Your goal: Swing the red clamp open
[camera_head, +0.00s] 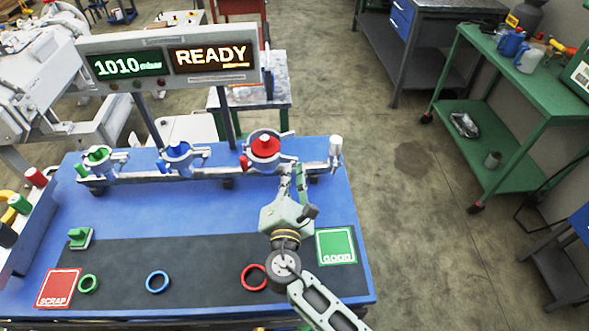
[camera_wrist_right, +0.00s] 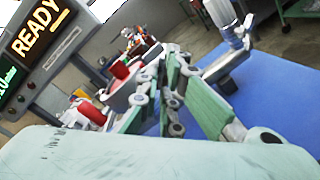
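The red clamp (camera_head: 264,147) is the right-hand one of three clamps on the rail along the back of the blue bench. It has a red round top on a grey ring, and a red-tipped handle (camera_head: 244,162) at its left. In the right wrist view the red clamp (camera_wrist_right: 121,69) shows beyond my fingers, with its red handle (camera_wrist_right: 93,115) lower left. My right gripper (camera_head: 292,172) is just in front and to the right of the clamp, pointing at the rail, with nothing seen in it. Its fingers look close together; whether they touch is unclear. My left gripper is out of view.
A green clamp (camera_head: 98,156) and a blue clamp (camera_head: 176,150) stand left on the rail; a grey-white post (camera_head: 335,150) stands at its right end. The READY display (camera_head: 210,58) hangs above. Rings lie on the dark mat (camera_head: 200,258) in front.

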